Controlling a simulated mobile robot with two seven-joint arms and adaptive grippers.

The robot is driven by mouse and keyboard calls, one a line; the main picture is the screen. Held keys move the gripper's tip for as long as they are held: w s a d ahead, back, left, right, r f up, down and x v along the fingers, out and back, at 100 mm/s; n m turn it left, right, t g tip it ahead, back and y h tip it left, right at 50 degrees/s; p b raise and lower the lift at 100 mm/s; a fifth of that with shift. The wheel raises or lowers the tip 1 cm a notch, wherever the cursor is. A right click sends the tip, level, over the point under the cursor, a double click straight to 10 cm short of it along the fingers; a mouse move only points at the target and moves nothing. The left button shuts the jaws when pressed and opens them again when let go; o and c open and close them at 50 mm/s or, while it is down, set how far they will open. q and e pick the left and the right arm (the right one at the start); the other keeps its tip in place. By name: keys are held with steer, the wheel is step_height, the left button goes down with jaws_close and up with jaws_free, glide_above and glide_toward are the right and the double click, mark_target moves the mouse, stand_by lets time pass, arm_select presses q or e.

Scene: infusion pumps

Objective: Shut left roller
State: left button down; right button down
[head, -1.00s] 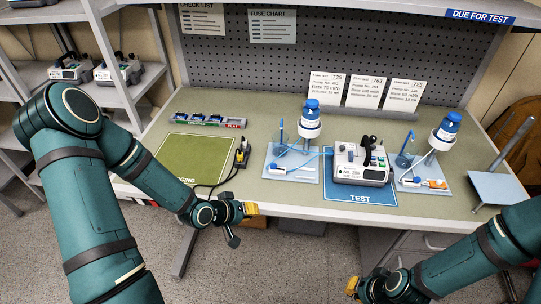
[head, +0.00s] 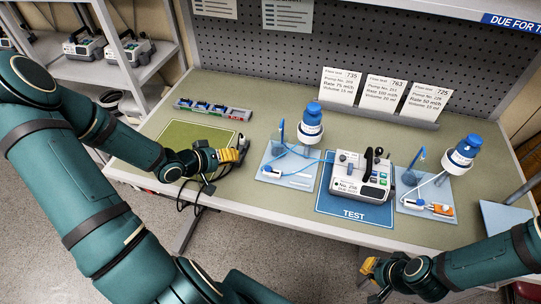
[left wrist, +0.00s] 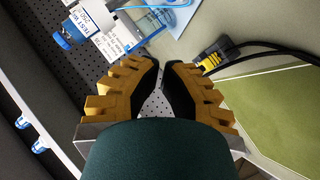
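The left infusion set stands on a pale blue tray (head: 300,181).
A black and yellow plug (head: 243,143) with a cable is beside my left gripper. A pump (head: 361,178) stands on the blue TEST mat (head: 352,211). Right of it is another tray (head: 425,199) with a bottle (head: 461,154). A green mat (head: 185,148) lies left.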

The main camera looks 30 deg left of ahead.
mark_target(268, 169)
arm_select(q)
steer(key=shift+s+a, duration=0.1)
steer(key=shift+s, duration=0.1)
arm_select(e)
steer(key=shift+s+a, duration=0.1)
steer(key=shift+s, duration=0.1)
